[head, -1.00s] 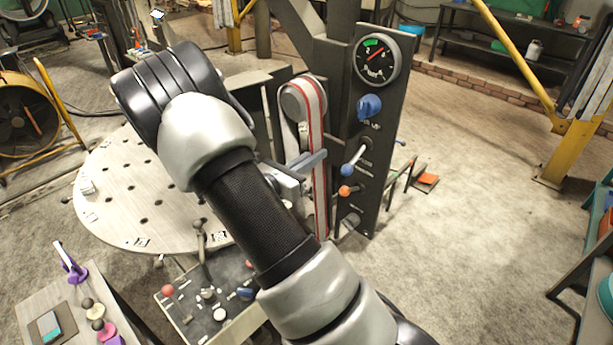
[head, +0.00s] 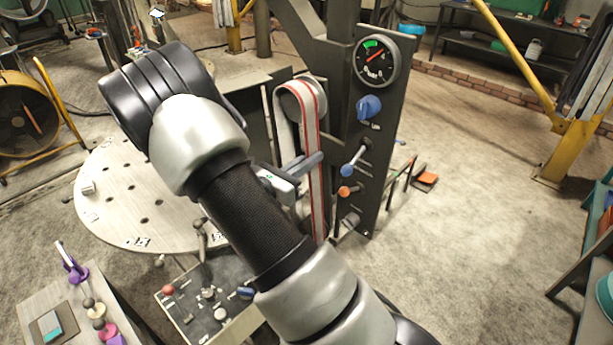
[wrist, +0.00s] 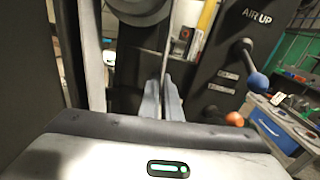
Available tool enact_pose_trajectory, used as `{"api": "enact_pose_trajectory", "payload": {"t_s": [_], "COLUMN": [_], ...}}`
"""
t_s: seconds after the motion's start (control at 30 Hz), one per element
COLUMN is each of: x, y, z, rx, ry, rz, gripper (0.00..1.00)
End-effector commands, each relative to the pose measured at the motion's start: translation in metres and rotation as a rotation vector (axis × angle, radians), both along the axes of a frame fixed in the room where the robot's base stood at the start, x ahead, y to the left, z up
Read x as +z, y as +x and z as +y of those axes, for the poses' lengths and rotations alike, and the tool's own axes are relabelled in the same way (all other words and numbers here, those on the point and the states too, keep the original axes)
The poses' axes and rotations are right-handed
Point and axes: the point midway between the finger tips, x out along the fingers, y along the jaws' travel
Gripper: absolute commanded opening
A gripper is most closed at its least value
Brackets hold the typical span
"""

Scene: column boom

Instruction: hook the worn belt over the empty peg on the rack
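The worn belt (head: 311,130) is pale with red stripes. In the head view it hangs as a loop over the round pulley (head: 303,98) on the dark column. My gripper (head: 312,163) is at the near strand, partway down, with a grey finger across it. In the wrist view the two fingertips of my gripper (wrist: 163,100) are close together, with the thin edge of a strand between them, so it looks shut on the belt. Another pale strand (wrist: 90,55) runs at the left there. I cannot make out the rack or its empty peg.
Right of the belt, the column panel carries a gauge (head: 377,61), a blue knob (head: 368,107), a blue-tipped lever (head: 348,170) and an orange-tipped lever (head: 346,191). A round perforated table (head: 120,190) stands left, a control box (head: 205,300) in front. The floor at right is open.

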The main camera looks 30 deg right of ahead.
Motion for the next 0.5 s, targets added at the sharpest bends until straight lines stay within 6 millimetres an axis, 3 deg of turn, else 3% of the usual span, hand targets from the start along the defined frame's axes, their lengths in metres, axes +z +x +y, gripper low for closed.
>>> {"api": "enact_pose_trajectory", "payload": {"t_s": [0.5], "x": [0.001], "y": [-0.007], "z": [0.02], "rx": [0.001], "ry": [-0.001], "rz": [0.0], "gripper": [0.0]}}
